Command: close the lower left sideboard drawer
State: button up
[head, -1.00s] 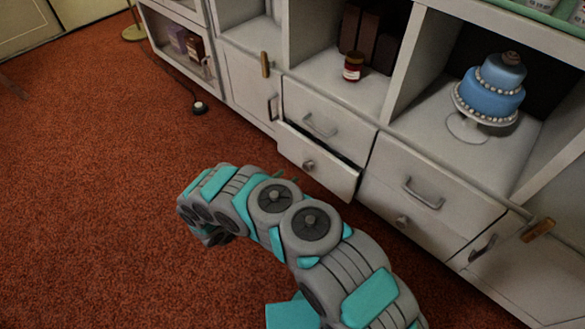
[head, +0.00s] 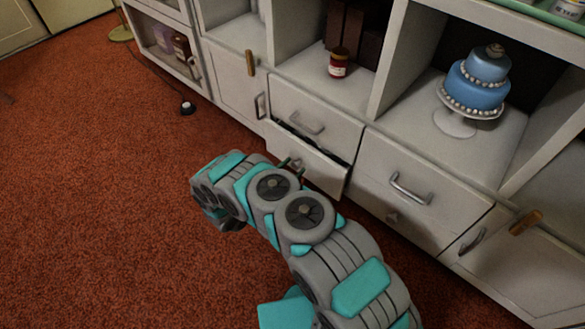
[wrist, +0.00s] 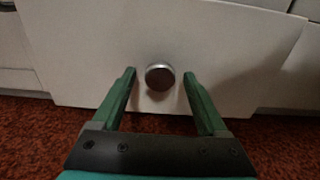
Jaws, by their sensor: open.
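The lower left sideboard drawer (head: 318,170) stands partly pulled out, with a dark gap along its top edge. Its white front (wrist: 225,75) fills much of the wrist view, with a round metal knob (wrist: 160,76) near the middle. My gripper (wrist: 158,82) is open, its two green fingers on either side of the knob with space at both sides. I cannot tell whether the fingertips touch the drawer front.
The upper left drawer (head: 315,118) above looks shut. The right drawers (head: 415,190) beside it look shut. A red jar (head: 338,65) and a blue tiered cake (head: 477,85) on a stand sit on the shelves above.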

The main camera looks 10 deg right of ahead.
jog(key=shift+d, duration=0.1)
grip_shut()
dwell(0.6)
dwell(0.8)
